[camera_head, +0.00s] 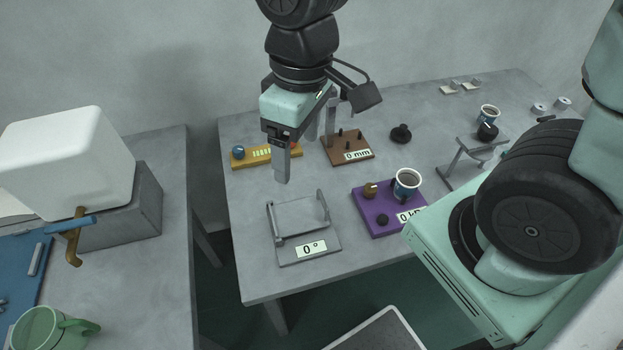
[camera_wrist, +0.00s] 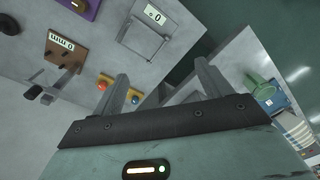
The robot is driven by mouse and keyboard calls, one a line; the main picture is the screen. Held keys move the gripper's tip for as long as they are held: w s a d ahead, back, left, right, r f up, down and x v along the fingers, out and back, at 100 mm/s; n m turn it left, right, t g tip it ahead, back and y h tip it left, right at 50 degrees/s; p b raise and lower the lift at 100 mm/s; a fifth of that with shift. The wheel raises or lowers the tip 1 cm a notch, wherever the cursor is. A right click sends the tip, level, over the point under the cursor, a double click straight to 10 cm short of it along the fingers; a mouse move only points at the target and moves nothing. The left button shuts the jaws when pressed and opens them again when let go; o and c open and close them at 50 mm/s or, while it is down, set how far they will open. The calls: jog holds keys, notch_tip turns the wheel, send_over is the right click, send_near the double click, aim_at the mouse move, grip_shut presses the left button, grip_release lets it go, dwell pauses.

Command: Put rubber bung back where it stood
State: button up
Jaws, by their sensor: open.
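A black, round, knob-topped piece (camera_head: 400,133) stands on the grey table, right of the brown gauge block; it looks like the rubber bung, though I cannot be certain. It also shows at the upper left edge of the wrist view (camera_wrist: 10,24). Another dark rounded piece (camera_head: 487,131) is at the tilted stand by a cup. My gripper (camera_head: 298,158) is open and empty above the table, left of the black piece and apart from it. In the wrist view its fingers (camera_wrist: 163,88) are spread with nothing between them.
The grey table (camera_head: 255,280) holds a yellow bar (camera_head: 265,156), a brown "0 mm" block (camera_head: 337,153), a hinged "0°" plate (camera_head: 290,255), a purple base (camera_head: 365,206) with a cup (camera_head: 407,184), and a tilted stand (camera_head: 455,165). A second table with a white block (camera_head: 70,160) stands left, across a gap.

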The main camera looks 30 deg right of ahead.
jog(key=s+a, duration=0.2)
jog(key=s, duration=0.5)
jog(key=shift+s+a+r+n, duration=0.15)
jog(key=shift+s+r+n, duration=0.15)
jog(key=shift+s+r, duration=0.1)
